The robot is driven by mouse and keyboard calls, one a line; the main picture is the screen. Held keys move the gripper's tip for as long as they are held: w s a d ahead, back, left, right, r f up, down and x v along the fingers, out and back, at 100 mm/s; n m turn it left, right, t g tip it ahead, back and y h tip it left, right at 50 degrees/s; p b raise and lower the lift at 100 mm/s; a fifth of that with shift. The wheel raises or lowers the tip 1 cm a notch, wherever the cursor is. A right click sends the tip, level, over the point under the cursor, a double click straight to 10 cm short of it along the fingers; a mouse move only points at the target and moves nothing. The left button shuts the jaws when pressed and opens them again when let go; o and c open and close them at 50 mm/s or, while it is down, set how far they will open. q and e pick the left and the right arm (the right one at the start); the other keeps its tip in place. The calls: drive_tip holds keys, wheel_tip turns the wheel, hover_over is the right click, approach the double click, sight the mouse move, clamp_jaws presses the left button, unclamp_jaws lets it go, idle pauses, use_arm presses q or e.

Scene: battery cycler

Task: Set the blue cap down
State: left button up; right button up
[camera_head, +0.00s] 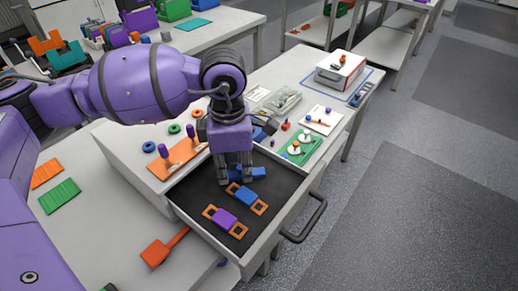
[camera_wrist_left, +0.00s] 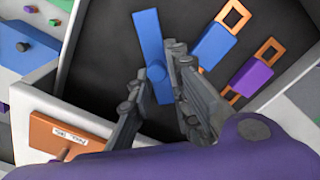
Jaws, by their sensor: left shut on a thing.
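The blue cap (camera_wrist_left: 149,30), a long flat bar with a round knob, is between the fingers of my left gripper (camera_wrist_left: 156,74) in the left wrist view. In the head view the left gripper (camera_head: 236,179) points down into the open drawer (camera_head: 188,195), and part of the cap (camera_head: 259,173) shows beside its fingers. The gripper is shut on the cap at the knob. The cap is over or on the dark drawer floor; I cannot tell whether it touches. My right gripper is not in view.
Inside the drawer, a blue block (camera_head: 246,197) and a purple block (camera_head: 224,219) each have orange square frames at their ends. An orange board (camera_head: 180,158) with pegs stands on the worktop behind. The drawer's handle (camera_head: 306,220) juts out at the right.

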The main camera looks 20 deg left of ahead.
sight(235, 174)
use_arm(q)
drive_tip(key=o, duration=0.6)
drive_tip(key=shift+f, duration=0.15)
drive_tip(key=shift+c, duration=0.2)
wheel_tip(235, 174, up, 12)
drive_tip(key=shift+r, duration=0.25)
